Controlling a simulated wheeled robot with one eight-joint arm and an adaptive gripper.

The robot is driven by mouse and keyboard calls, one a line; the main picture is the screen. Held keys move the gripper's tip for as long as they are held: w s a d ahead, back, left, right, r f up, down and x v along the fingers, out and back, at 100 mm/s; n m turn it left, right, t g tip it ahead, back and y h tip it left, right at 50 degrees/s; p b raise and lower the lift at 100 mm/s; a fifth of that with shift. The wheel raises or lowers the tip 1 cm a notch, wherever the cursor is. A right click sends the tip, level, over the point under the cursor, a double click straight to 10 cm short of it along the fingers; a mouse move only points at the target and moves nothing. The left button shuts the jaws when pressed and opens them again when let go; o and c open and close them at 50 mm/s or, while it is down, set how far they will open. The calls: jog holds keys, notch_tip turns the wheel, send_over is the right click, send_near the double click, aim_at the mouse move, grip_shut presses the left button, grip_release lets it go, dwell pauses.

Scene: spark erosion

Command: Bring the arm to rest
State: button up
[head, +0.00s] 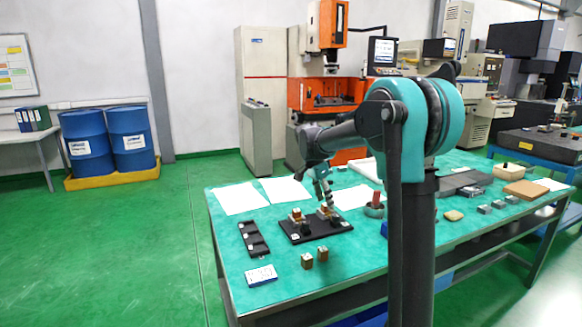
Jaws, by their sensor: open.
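My arm (345,132) reaches over the green-topped workbench (225,236) from its column at the right of centre. My gripper (325,196) points down and is open. Its fingertips are just above, or level with, a small brass-coloured piece on a dark plate (312,234). I cannot tell whether they touch it. Another brass-coloured block (297,216) with a dark holder stands on the left part of the plate. Part of the bench behind my arm and column is hidden.
A black tray (254,240), a white-and-blue box (261,275) and two small brown blocks (307,261) lie at the bench's near left. White sheets (240,199) lie at the back. Open green floor (110,250) lies to the left.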

jog(key=s+d+f+n+t+y, duration=0.1)
jog(key=s+f+n, duration=0.3)
jog(key=s, duration=0.7)
jog(key=s+d+f+n+t+y, duration=0.1)
jog(key=s+d+f+n, duration=0.2)
jog(key=s+f, duration=0.4)
jog(key=s+d+f+n+y, duration=0.1)
jog(key=s+d+f+n, duration=0.2)
jog(key=s, duration=1.1)
notch_tip(320, 180, down, 3)
jog(key=n, duration=0.3)
jog(key=shift+s+r+t, duration=0.2)
jog(key=shift+s+t, duration=0.1)
jog(key=shift+t, duration=0.1)
jog(key=shift+d+r, duration=0.1)
